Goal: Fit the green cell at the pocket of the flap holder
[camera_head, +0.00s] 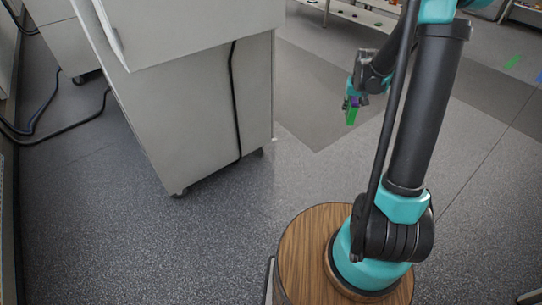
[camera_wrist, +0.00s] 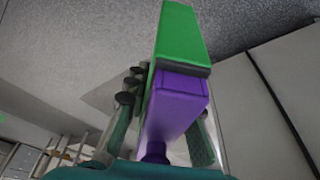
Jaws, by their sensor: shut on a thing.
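The green cell (camera_head: 351,115) hangs from my gripper (camera_head: 354,100), above the floor to the right of the grey cabinet. In the wrist view the green cell (camera_wrist: 181,38) is a long bright block with a dark band at its near end. A purple block (camera_wrist: 176,105) adjoins that end and sits between the fingers of my gripper (camera_wrist: 163,128). I cannot tell whether the purple block is part of the cell. My gripper is shut on the cell. I cannot make out the flap holder or its pocket in either view.
A tall grey cabinet (camera_head: 205,110) on casters stands left of my arm, with a black cable down its side. More black cable (camera_head: 55,132) lies at the far left. A low shelf (camera_head: 350,14) with small items is at the back. The floor between is clear.

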